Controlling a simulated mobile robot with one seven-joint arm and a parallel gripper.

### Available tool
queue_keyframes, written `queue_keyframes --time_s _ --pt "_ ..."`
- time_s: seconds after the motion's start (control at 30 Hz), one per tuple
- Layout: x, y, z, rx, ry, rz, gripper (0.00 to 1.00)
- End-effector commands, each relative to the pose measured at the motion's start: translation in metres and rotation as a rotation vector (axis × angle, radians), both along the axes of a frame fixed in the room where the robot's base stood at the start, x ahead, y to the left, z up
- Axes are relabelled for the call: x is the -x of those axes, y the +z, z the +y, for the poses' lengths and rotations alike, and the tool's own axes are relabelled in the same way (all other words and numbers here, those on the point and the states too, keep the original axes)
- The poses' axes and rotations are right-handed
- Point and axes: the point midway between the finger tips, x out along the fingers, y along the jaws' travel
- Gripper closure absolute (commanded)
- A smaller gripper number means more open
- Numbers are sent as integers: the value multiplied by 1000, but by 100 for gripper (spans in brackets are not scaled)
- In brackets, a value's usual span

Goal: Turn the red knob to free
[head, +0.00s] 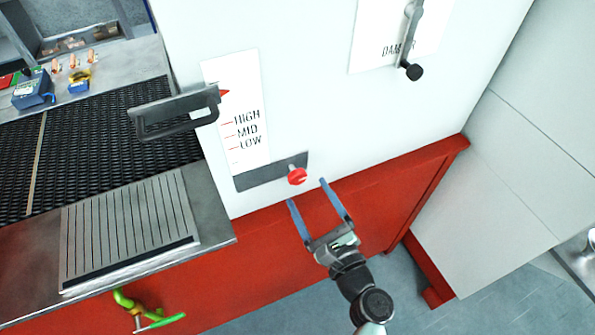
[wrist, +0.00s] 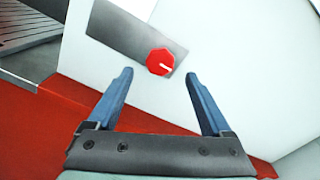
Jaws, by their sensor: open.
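The red knob (head: 297,176) sticks out from the right part of a dark grey plate (head: 262,178) low on the white panel. In the wrist view the knob (wrist: 160,62) is a red, many-sided cap with a white pointer line aimed to the right and slightly down. No lettering by the knob can be read. My gripper (head: 306,191) is open, its two blue fingers pointing at the panel. In the wrist view the fingers (wrist: 158,73) frame the knob's sides from below, with nothing between them; the knob lies a little beyond the tips, apart from them.
Above the plate is a HIGH, MID, LOW scale (head: 237,110) with a black handle (head: 175,112) projecting left. A damper lever (head: 412,45) hangs upper right. A red ledge (head: 350,195) runs below the panel. The mesh belt (head: 90,140) and grated table (head: 130,220) lie left.

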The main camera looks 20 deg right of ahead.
Motion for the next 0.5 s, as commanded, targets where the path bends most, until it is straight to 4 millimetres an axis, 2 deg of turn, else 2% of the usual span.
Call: queue_keyframes --time_s 0.03,0.2,0.33,0.5 --pt "-12 3 1 1 3 -2 16" --pt "-41 1 2 2 2 0 16" --pt "-54 1 2 1 2 -1 16" --pt "-61 0 3 2 1 0 16"
